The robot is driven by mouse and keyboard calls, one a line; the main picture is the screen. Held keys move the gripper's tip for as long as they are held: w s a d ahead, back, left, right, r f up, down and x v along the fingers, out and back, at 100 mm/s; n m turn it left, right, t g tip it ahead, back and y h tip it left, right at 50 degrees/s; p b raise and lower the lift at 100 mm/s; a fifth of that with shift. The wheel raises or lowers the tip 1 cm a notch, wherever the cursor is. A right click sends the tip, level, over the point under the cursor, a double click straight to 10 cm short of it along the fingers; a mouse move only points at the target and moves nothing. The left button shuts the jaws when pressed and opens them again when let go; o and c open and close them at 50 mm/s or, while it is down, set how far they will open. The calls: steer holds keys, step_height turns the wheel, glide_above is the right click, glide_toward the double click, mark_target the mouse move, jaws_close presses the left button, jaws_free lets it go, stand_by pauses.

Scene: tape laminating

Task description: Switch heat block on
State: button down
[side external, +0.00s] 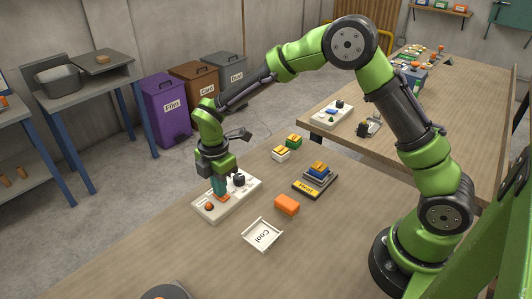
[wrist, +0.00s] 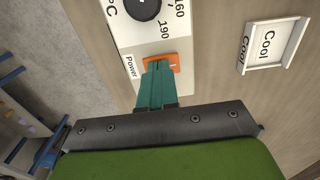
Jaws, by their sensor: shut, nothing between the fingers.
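The white control panel (side external: 240,196) lies on the near table and carries a black dial (side external: 239,180). In the wrist view the panel (wrist: 124,44) shows the dial (wrist: 145,6), temperature marks and an orange switch (wrist: 176,60) beside the word "Power". My gripper (side external: 219,194) is shut and empty, pointing down at the panel. In the wrist view its teal fingertips (wrist: 157,66) overlap the orange switch and hide part of it. I cannot tell whether they touch it, or its on/off state. The heat block (side external: 304,187), labelled "Heat", stands to the right with a blue and orange-yellow stack on it.
A white "Cool" tray (side external: 250,240) lies in front of the panel; it also shows in the wrist view (wrist: 249,57). The front table area is mostly clear.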

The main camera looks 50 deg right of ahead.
mark_target(224, 197)
step_height(224, 197, up, 14)
stand_by(0.4)
steer(key=shift+a, duration=0.1)
steer(key=shift+s, duration=0.65)
step_height(224, 197, down, 14)
stand_by(0.4)
